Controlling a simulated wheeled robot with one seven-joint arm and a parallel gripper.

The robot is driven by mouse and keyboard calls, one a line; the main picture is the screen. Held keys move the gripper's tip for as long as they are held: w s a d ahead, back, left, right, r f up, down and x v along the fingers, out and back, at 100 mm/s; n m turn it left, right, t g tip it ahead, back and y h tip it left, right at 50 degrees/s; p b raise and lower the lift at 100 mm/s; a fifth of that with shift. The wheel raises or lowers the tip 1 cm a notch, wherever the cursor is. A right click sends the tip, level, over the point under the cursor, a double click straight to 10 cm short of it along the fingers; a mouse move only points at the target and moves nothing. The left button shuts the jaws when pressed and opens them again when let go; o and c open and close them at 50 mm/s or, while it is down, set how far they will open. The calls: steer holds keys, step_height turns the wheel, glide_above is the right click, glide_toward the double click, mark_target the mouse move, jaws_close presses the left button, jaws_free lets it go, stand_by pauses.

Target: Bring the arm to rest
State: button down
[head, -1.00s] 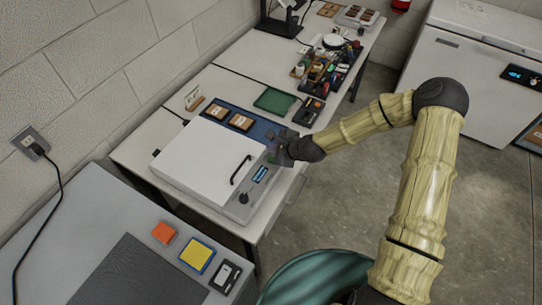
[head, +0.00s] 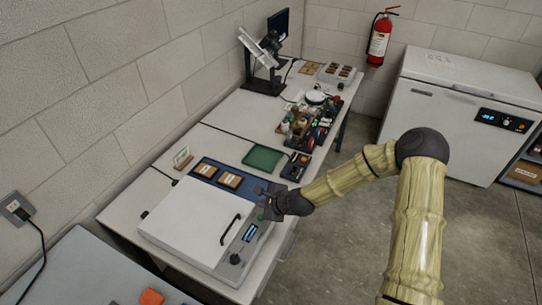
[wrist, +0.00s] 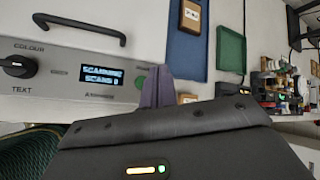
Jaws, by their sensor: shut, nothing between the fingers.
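My gripper (head: 268,196) is at the front right corner of a white flatbed scanner (head: 190,222) on the table. In the wrist view its fingers (wrist: 156,88) are together with nothing between them. They are close in front of the scanner's panel (wrist: 75,75), beside a green button (wrist: 142,82). I cannot tell whether they touch it. The lit display (wrist: 101,75) shows text that seems to read "SCANNING". The scanner lid is closed, with its black handle (head: 230,229) on top.
Behind the scanner are a blue mat (head: 212,168) with small framed pieces, a green tray (head: 262,158) and a cluttered group of small items (head: 305,120). A white chest freezer (head: 450,110) and a red fire extinguisher (head: 379,40) are beyond. Open floor (head: 350,215) is to the right.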

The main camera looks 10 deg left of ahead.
steer(key=shift+d, duration=0.1)
steer(key=s+d+r+n+g+h, duration=0.1)
steer(key=s+d+r+n+h, duration=0.2)
steer(key=s+d+r+n, duration=0.5)
steer(key=s+d+r+n+g+h, duration=0.2)
steer(key=s+d+r+n, duration=0.6)
steer(key=d, duration=0.9)
step_height(320, 180, up, 2)
steer(key=s+h, duration=0.2)
steer(key=shift+s+n, duration=0.3)
steer(key=shift+s, duration=0.1)
steer(key=shift+w, duration=0.1)
stand_by(2.2)
